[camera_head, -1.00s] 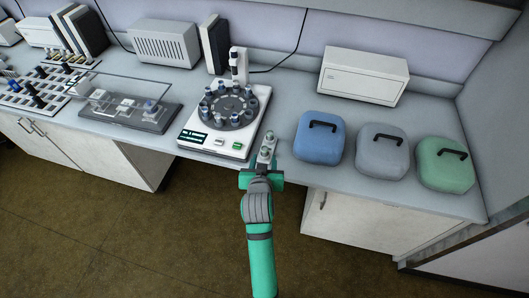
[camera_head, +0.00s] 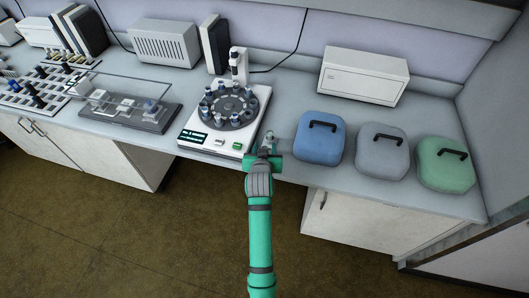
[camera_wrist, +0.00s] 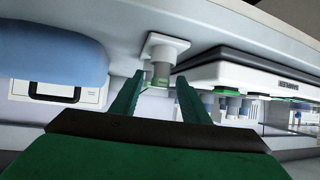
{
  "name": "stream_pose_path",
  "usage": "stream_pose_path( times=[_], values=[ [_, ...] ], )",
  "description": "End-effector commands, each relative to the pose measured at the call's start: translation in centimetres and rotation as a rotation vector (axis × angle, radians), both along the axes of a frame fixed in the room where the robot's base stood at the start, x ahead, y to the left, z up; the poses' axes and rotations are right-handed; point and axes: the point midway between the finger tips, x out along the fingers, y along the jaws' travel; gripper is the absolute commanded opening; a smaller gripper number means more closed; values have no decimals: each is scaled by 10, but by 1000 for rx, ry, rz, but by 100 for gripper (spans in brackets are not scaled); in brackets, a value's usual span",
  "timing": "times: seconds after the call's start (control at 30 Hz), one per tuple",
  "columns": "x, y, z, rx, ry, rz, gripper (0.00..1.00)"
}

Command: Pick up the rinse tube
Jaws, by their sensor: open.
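A short grey tube (camera_wrist: 161,72), which appears to be the rinse tube, stands in a small white square holder (camera_wrist: 166,43) on the bench. In the wrist view, which looks turned over, it shows ahead of and between my fingertips, with a greenish end. In the head view the tube's top (camera_head: 269,135) shows just beyond my gripper, at the bench's front edge. My gripper (camera_head: 266,150) is open and low over that edge; its two green fingers show in the wrist view (camera_wrist: 160,83). I cannot tell whether either finger touches the tube.
A white carousel instrument (camera_head: 207,143) with several vials stands just left of my gripper. A blue case (camera_head: 319,145) is close on the right, then a grey case (camera_head: 382,160) and a green case (camera_head: 446,175). A clear-covered stage (camera_head: 150,120) lies farther left.

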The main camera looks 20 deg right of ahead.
Motion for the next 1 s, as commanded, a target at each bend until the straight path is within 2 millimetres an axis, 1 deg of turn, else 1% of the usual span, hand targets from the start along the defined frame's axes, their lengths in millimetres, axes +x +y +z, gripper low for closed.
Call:
stream_pose_path(
  times=[0.1,0.17,0.2,0.27,0.3,0.57,0.73,0.87,0.93,0.97,1.0],
  values=[
    [0,0,0,0,0,0,42],
    [0,0,0,0,0,0,27],
    [0,0,0,0,0,0,18],
    [0,0,0,0,1,0,3],
    [0,0,0,0,1,0,0],
    [0,0,0,0,1,0,0],
    [0,0,6,0,0,0,0],
    [0,0,20,0,-2,0,0],
    [0,0,30,0,-3,0,0],
    [-1,1,35,-1,-3,0,0],
    [-7,4,40,-1,-2,1,0]
  ],
)
